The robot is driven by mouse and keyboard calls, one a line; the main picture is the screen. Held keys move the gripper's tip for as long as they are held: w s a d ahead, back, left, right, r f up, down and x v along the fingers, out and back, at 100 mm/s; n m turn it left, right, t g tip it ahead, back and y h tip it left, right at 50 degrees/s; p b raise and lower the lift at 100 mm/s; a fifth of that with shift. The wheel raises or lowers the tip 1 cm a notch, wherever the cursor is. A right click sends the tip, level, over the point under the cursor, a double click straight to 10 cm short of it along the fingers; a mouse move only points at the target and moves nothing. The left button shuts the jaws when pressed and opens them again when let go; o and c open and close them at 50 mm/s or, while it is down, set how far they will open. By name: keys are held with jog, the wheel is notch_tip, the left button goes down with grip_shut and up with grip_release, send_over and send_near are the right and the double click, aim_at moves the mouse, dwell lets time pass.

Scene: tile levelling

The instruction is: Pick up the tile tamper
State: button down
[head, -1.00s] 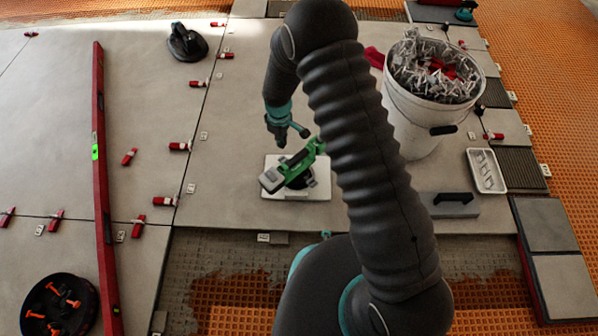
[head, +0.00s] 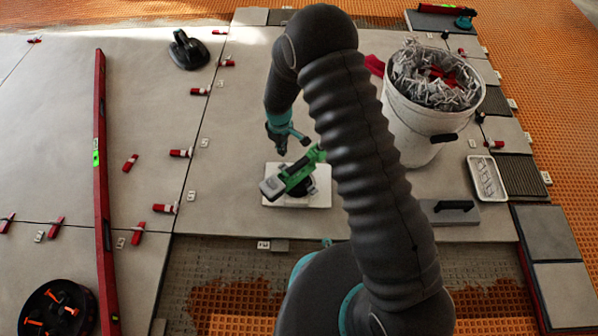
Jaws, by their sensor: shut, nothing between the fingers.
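The tile tamper (head: 288,182) has a green body and a grey end block, and sits on a white square plate (head: 318,200) on the large grey tile. Part of its right side is hidden behind my arm. My gripper (head: 281,150) is shut and empty. In the head view it appears just above the tamper and the back edge of the white plate, apart from the tamper's green body. The exact height between them is hard to tell.
A white bucket (head: 414,125) full of clips stands at the right. A grey trowel (head: 449,211) and a small white tray (head: 485,178) lie near it. A long red level (head: 101,190) lies at the left. A suction cup (head: 188,50) stands at the back.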

dwell(0.3)
jog(key=c, duration=1.6)
grip_release()
jog(key=shift+c, duration=0.2)
jog(key=o, duration=0.8)
jog(key=r, duration=0.1)
jog(key=w+r+p, duration=0.1)
jog(key=r, duration=0.1)
jog(key=shift+r, duration=0.2)
jog(key=shift+c, duration=0.2)
notch_tip(320, 180, up, 8)
jog(key=n+p, duration=0.2)
jog(key=n, duration=1.3)
send_over(296, 166)
jog(key=f, duration=0.7)
jog(key=shift+s+a+f+b, duration=0.2)
jog(key=shift+f+b, duration=0.1)
jog(key=shift+w+d+f+b, duration=0.1)
jog(key=shift+w+f+b, duration=0.05)
jog(key=shift+f, duration=1.2)
jog(key=shift+w+d+f+b, duration=0.1)
jog(key=shift+w+f+b, duration=0.05)
jog(key=shift+f, duration=1.15)
jog(key=shift+f+b, duration=0.2)
jog(key=shift+b, duration=0.1)
